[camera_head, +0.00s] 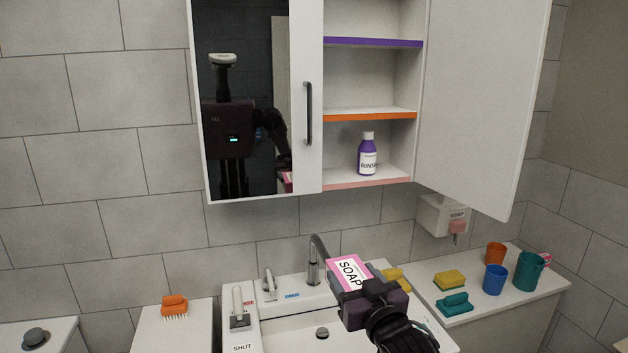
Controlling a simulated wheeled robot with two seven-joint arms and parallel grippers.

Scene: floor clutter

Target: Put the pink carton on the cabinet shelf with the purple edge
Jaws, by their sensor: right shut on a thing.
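The pink carton (349,272), with a white label reading SOAP, is held in my right gripper (362,292) above the sink. My right gripper is shut on the carton, and its fingers hide the carton's lower part. The wall cabinet's right side is open. Its purple-edged shelf (373,42) is the highest edge in view, well above the carton, and the part I see over it is bare. My left gripper is not in view.
Below it are an orange-edged shelf (370,116) and a pink-edged shelf (366,182) with a purple RINSE bottle (367,157). The open door (483,95) juts out at right. The faucet (314,262) stands behind the carton. Cups and sponges sit on the right counter (530,305).

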